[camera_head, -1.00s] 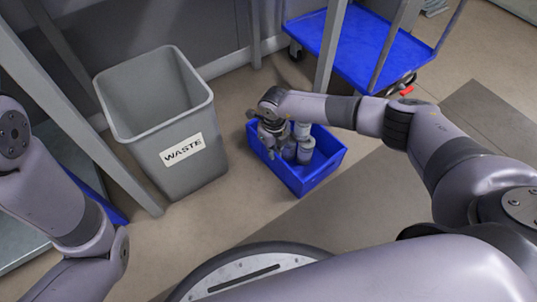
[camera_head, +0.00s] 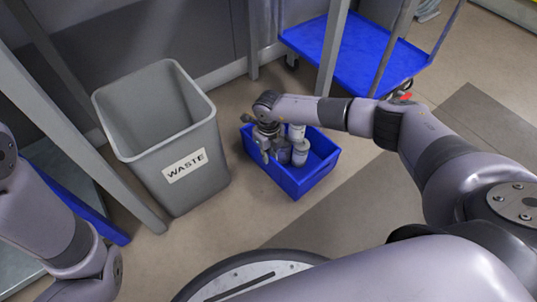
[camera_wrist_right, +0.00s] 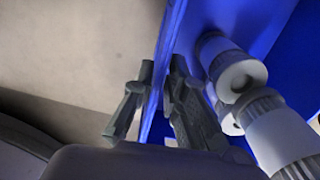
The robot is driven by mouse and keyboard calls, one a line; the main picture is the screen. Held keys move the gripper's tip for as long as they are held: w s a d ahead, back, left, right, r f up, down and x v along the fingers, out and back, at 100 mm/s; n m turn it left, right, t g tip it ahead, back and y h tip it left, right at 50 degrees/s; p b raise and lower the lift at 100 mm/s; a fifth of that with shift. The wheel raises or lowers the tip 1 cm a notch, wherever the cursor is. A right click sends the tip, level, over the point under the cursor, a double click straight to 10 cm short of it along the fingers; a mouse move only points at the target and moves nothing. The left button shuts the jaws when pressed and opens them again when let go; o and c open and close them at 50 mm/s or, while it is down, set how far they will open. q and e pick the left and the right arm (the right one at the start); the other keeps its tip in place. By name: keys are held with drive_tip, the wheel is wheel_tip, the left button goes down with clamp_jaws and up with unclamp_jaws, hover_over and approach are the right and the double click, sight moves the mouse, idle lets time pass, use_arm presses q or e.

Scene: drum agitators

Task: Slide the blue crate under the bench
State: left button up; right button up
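The blue crate (camera_head: 310,182) stands on the floor in the middle of the head view, with several pale and grey cylindrical items (camera_head: 300,152) in it. My right gripper (camera_head: 268,150) reaches down to the crate's left wall. In the right wrist view its fingers (camera_wrist_right: 161,72) straddle the blue wall (camera_wrist_right: 154,112), one on each side, and look closed on it. Grey upright posts, seemingly bench legs (camera_head: 333,50), stand behind the crate; the bench top is not in view. My left arm shows at the left edge; its gripper is out of frame.
A grey waste bin (camera_head: 180,195) stands close left of the crate, with a narrow gap between. A blue platform cart (camera_head: 350,55) stands behind the posts at the back right. A slanting grey post (camera_head: 75,125) stands left of the bin. Floor in front of the crate is clear.

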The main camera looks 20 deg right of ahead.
drive_tip(key=o, duration=0.3)
drive_tip(key=shift+r, duration=0.4)
wheel_tip(320, 180, up, 11)
drive_tip(key=shift+s, duration=0.1)
idle(0.6)
